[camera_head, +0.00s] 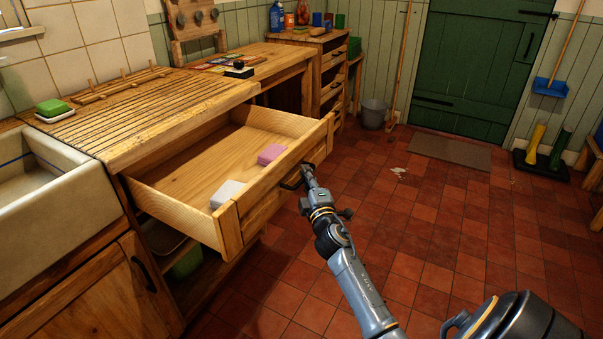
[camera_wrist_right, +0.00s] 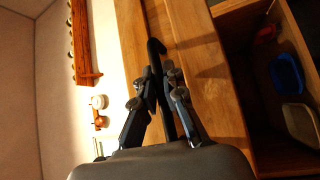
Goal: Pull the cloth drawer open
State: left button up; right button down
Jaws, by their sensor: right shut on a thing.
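The cloth drawer (camera_head: 190,172) is pulled well out from under the slatted wooden worktop in the head view. A white block (camera_head: 227,193) and a pink block (camera_head: 271,154) lie inside it. Its dark bar handle (camera_head: 291,184) is on the drawer front. My right gripper (camera_head: 307,176) is shut on this handle. In the right wrist view the fingers of my right gripper (camera_wrist_right: 157,88) close around the handle (camera_wrist_right: 156,48), beside the wooden front. My left gripper is in neither view.
A pale sink (camera_head: 55,200) is at the left, above a cupboard door (camera_head: 95,295). An open shelf with tubs (camera_head: 185,262) lies under the drawer. A grey bucket (camera_head: 373,114) stands farther back.

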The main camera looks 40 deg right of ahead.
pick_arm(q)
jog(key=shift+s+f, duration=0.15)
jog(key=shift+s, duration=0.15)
pick_arm(e)
jog(key=shift+s, duration=0.35)
jog(key=shift+f, duration=0.1)
jog(key=c, duration=1.4)
grip_release()
jog(key=v, duration=1.2)
jog(key=shift+w, duration=0.1)
